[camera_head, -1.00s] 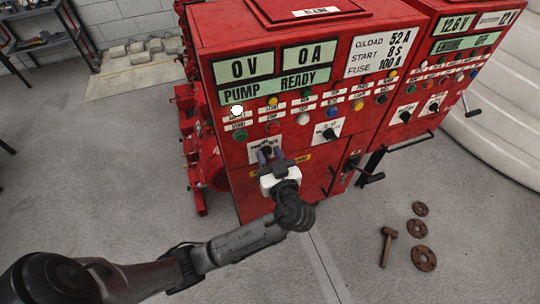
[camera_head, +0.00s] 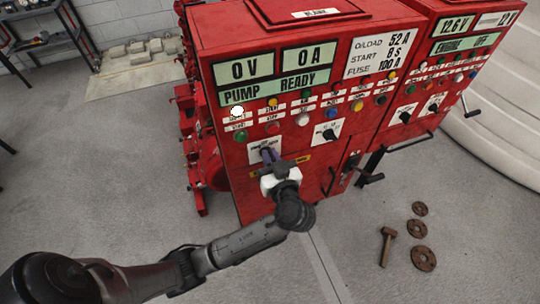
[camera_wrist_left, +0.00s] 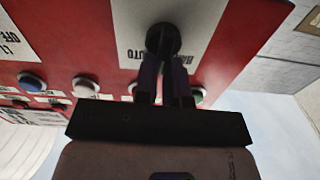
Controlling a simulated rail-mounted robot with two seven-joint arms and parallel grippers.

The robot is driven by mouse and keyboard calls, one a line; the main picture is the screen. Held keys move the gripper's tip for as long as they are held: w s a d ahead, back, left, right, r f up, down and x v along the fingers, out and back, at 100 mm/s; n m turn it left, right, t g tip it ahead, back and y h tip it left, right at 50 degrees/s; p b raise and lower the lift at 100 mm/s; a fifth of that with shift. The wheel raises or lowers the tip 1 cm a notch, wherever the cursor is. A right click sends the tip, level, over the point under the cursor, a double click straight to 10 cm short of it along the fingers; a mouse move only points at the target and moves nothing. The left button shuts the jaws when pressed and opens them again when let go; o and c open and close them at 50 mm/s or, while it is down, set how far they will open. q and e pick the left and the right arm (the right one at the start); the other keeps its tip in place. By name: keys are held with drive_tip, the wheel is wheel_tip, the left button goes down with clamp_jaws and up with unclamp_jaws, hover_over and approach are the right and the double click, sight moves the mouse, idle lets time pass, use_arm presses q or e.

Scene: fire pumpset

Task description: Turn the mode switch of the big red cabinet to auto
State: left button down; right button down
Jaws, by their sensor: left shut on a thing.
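The big red cabinet (camera_head: 285,110) stands in the middle of the head view, with displays reading 0 V, 0 A and PUMP READY. The mode switch, a black knob on a white label plate, sits low on its front left; the wrist view shows the knob (camera_wrist_left: 163,40) with AUTO lettering on the plate (camera_wrist_left: 133,52). My left gripper (camera_head: 270,157) is at this switch, its fingers shut on the knob. The fingers (camera_wrist_left: 164,78) also show in the wrist view, close together on the knob. The knob's exact pointing is partly hidden by the fingers. My right gripper is not in view.
Another black selector (camera_head: 330,133) sits to the upper right, below rows of coloured buttons. A hammer (camera_head: 387,245) and rusty discs (camera_head: 423,258) lie on the floor.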

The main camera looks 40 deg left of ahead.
use_arm(q)
drive_tip(key=m+p, duration=0.2)
drive_tip(key=m, duration=0.1)
drive_tip(key=shift+w+d+r, duration=0.1)
drive_tip(key=shift+w+r, duration=0.05)
drive_tip(key=shift+w, duration=0.05)
drive_tip(key=m+p, duration=0.2)
drive_tip(key=m, duration=0.1)
drive_tip(key=shift+w+d, duration=0.1)
drive_tip(key=shift+w, duration=0.05)
drive_tip(key=shift+w+f+m+p, duration=0.15)
drive_tip(key=shift+m+p, duration=0.15)
drive_tip(key=shift+m, duration=0.25)
drive_tip(key=shift+f+m+p, duration=0.15)
drive_tip(key=shift+m+p, duration=0.1)
drive_tip(key=shift+m, duration=0.3)
drive_tip(key=shift+d, duration=0.1)
drive_tip(key=c, duration=1.2)
unclamp_jaws()
drive_tip(key=shift+f, duration=0.1)
